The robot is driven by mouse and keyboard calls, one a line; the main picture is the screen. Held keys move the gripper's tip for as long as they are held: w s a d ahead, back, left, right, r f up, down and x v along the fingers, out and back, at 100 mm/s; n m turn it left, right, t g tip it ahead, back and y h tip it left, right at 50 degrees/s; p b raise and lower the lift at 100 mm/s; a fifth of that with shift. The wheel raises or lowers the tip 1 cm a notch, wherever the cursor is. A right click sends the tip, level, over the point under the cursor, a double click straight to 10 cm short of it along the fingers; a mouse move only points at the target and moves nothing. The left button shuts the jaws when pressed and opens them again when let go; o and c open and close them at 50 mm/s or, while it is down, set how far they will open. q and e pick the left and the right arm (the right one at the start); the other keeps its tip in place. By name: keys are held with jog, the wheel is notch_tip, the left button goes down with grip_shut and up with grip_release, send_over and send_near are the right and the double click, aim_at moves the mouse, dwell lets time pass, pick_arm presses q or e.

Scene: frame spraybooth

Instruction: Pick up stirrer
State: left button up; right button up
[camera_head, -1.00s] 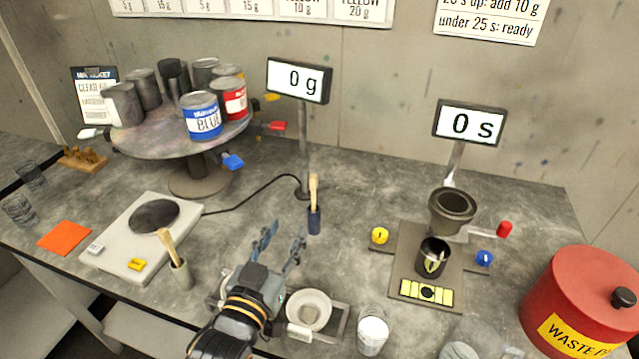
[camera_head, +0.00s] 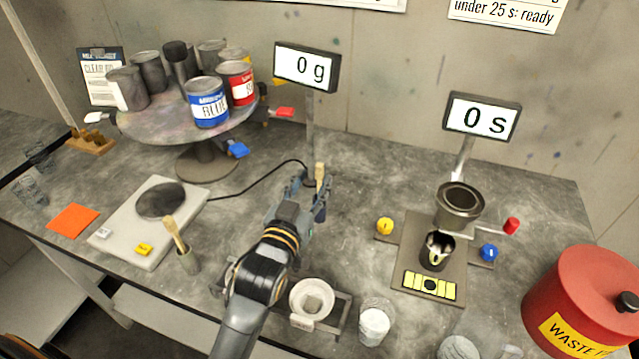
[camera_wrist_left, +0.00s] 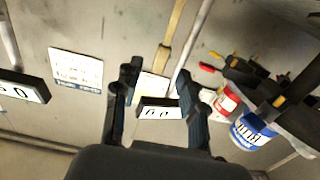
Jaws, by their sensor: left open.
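A wooden stirrer handle (camera_head: 320,172) stands upright near the foot of the scale display's post; my left gripper hides its lower part and its holder. My left gripper (camera_head: 310,190) is open, with its fingers on either side of the handle or just in front of it; I cannot tell whether they touch it. In the left wrist view, a pale wooden stick (camera_wrist_left: 172,38) comes down from the top towards the gap between the open fingers (camera_wrist_left: 157,85). A second wooden handle (camera_head: 174,233) leans in a grey cup (camera_head: 187,260) at the left. My right gripper is not in view.
The 0 g display (camera_head: 307,67) stands just behind the gripper. A round stand (camera_head: 150,130) with several cans is at the back left. A white scale (camera_head: 130,235), a white bowl (camera_head: 312,299), a viscosity cup (camera_head: 460,204) and a red waste bin (camera_head: 585,290) surround the work area.

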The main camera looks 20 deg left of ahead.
aim_at(318, 171)
pick_arm(q)
jog(key=w+p, duration=0.1)
jog(key=w, duration=0.4)
jog(key=shift+d+r, duration=0.1)
jog(key=shift+d, duration=0.05)
grip_shut()
